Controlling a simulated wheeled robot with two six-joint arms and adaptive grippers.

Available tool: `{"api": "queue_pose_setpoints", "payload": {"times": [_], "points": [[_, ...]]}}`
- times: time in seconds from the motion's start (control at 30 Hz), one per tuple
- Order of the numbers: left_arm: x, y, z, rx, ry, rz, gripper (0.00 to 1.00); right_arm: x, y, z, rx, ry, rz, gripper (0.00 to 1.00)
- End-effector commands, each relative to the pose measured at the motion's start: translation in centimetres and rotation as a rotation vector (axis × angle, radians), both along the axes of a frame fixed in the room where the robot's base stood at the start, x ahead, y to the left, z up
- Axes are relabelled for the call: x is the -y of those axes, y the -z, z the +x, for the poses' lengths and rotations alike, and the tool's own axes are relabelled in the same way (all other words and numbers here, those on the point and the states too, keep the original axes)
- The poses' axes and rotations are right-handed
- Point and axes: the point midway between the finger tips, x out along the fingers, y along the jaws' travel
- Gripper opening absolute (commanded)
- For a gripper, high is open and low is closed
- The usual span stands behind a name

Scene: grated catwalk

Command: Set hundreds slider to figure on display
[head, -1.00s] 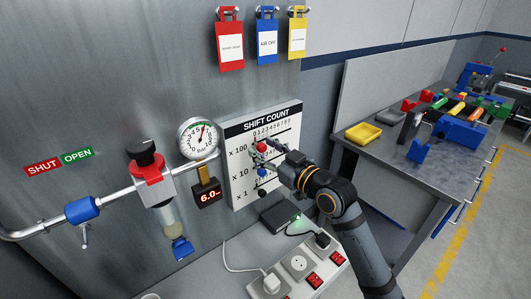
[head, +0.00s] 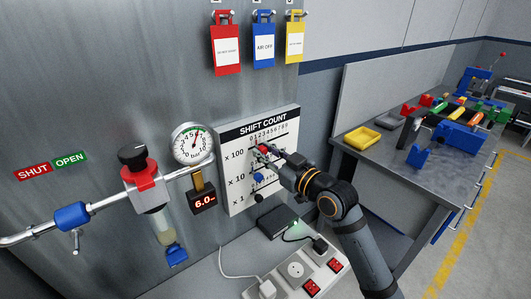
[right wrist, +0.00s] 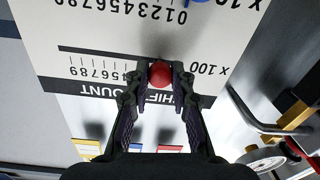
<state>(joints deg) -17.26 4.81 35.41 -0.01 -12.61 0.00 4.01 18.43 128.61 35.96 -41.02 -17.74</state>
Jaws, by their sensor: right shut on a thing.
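The white SHIFT COUNT board (head: 232,203) hangs on the steel wall, with rows x 100, x 10 and x 1. My right gripper (right wrist: 159,78) is shut on the red knob (right wrist: 159,74) of the x 100 row; the knob also shows in the head view (head: 264,148). It stands in the low part of the scale; the digits beside it are hidden by my fingers. The blue knob (head: 258,177) and black knob (head: 259,198) are in the lower rows. A small display (head: 203,201) under the gauge shows red figures reading about 6.0. My left gripper is out of view.
A pressure gauge (head: 192,143) and a pipe with a red-collared valve (head: 147,180) lie left of the board. Tags (head: 226,50) hang above. A black box (head: 278,222) and a power strip (head: 295,272) sit below. A workbench (head: 400,165) stands at right.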

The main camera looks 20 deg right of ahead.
Motion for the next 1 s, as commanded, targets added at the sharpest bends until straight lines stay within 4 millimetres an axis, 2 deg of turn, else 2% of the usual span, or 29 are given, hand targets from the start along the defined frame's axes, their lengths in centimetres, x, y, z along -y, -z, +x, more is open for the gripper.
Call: {"api": "queue_pose_setpoints", "payload": {"times": [0.27, 0.3, 0.47, 0.67, 0.77, 0.87, 1.0], "points": [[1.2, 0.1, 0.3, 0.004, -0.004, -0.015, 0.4, 0.0, -0.1, 0.0, 0.004, 0.0, -0.001, 0.0], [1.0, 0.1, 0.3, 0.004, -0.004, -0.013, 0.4, 0.0, -0.1, 0.0, 0.003, 0.001, -0.001, 0.26], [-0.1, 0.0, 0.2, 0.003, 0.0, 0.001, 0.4, 0.0, -0.1, 0.0, 0.004, 0.0, -0.001, 0.47], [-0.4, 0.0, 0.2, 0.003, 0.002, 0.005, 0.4, 0.0, -0.2, 0.0, 0.005, 0.0, 0.0, 0.47], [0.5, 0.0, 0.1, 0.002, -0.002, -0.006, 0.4, 0.0, -0.4, 0.0, 0.006, 0.0, -0.001, 0.47], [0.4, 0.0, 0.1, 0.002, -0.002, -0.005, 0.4, 0.0, -1.7, 0.0, 0.01, -0.001, -0.001, 0.47], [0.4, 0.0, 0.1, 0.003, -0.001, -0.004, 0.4, 0.1, -4.8, 0.0, 0.012, -0.001, -0.002, 0.47]]}}
